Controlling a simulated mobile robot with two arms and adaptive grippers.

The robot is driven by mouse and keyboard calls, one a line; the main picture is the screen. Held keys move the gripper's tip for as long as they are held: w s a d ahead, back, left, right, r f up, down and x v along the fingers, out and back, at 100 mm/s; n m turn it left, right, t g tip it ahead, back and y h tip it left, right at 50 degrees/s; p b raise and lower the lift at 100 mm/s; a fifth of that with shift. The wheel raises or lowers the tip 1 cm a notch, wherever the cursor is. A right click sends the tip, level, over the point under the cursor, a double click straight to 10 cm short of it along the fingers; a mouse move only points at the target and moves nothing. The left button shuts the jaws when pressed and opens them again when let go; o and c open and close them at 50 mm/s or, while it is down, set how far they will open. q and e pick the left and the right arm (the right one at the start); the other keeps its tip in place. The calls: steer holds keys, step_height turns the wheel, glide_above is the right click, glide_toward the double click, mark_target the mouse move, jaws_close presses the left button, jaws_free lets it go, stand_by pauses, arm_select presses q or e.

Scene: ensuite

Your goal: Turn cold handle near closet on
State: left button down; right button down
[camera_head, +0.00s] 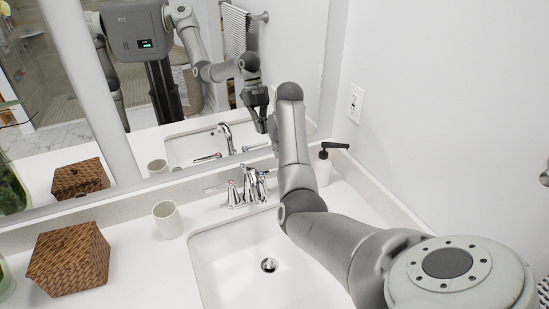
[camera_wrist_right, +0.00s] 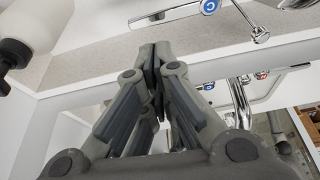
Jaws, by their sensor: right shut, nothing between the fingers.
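The chrome faucet (camera_head: 248,188) stands behind the sink. Its cold handle (camera_head: 263,182), on the faucet's right side, is partly hidden by my right arm. In the right wrist view the cold handle (camera_wrist_right: 209,6) shows at the top edge with a blue C cap, its lever (camera_wrist_right: 172,13) reaching left. My right gripper (camera_wrist_right: 157,52) is shut and empty, with its fingertips apart from the lever in that picture. In the head view my arm mostly hides this gripper. My left gripper is not in view.
A soap bottle (camera_head: 322,166) with a black pump stands right of the arm; it also shows in the wrist view (camera_wrist_right: 35,22). A cup (camera_head: 168,220) and wicker box (camera_head: 70,260) stand left of the sink (camera_head: 215,265). The mirror (camera_head: 190,140) reflects the faucet and my arm.

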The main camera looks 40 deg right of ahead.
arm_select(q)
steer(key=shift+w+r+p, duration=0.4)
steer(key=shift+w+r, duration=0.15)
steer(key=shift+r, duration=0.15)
arm_select(e)
steer(key=x, duration=0.6)
steer(key=shift+f, duration=0.2)
steer(key=shift+w, duration=0.15)
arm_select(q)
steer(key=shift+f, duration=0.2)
arm_select(e)
steer(key=shift+w+a, duration=0.1)
